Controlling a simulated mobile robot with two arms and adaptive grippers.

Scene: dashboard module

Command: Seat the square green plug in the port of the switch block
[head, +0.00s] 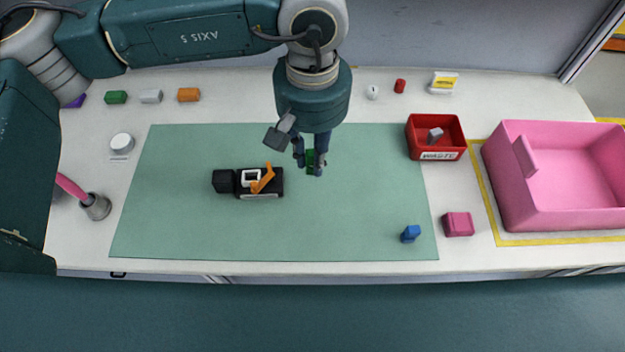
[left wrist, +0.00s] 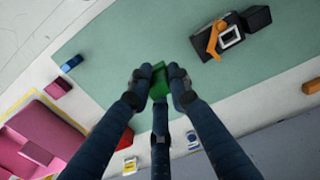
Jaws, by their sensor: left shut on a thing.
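My left gripper (head: 310,166) is shut on the square green plug (head: 310,158), right of the switch block in the head view. In the left wrist view the green plug (left wrist: 158,82) sits between the fingertips (left wrist: 160,84). The switch block (head: 262,190) is black with a white-framed square port (head: 250,177) and an orange lever (head: 264,180) lying beside and partly over the frame. The block also shows in the left wrist view (left wrist: 229,36), apart from the plug. My right gripper is not in view.
The block stands on a green mat (head: 180,225). A blue piece (head: 410,233) lies at the mat's lower right, with a pink block (head: 458,224) beyond. A red waste bin (head: 436,125) and a pink tub (head: 556,218) stand right. The mat between plug and block is clear.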

